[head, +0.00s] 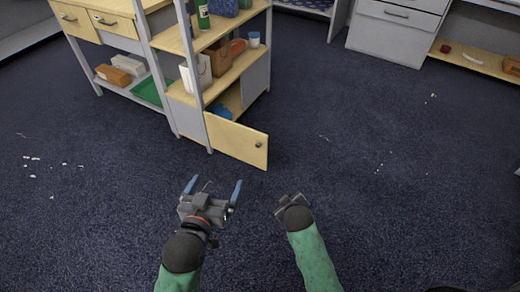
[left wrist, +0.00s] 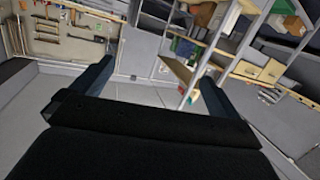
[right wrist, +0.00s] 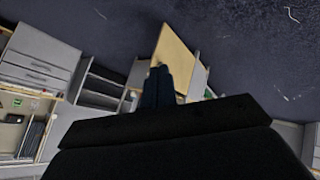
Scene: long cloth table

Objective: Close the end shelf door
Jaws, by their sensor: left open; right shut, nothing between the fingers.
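The end shelf door (head: 237,141) is a pale wood panel with a small dark knob (head: 258,145) near its right edge. It stands open, swung out to the right from the low compartment at the end of the shelf unit (head: 202,102). My left gripper (head: 213,186) is open and empty, short of the door and below it in the head view. My right gripper (head: 291,199) is shut and empty, to the lower right of the door, apart from it. In the right wrist view the door (right wrist: 173,45) shows beyond the shut fingers (right wrist: 157,88), which cover its lower part.
The shelves hold a green bottle (head: 203,14), a paper bag (head: 196,72) and boxes; a blue item (head: 221,111) lies in the open compartment. Grey drawers (head: 396,30) and a low wood shelf (head: 475,60) stand at the back right. The carpet around is mostly clear, with small white scraps.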

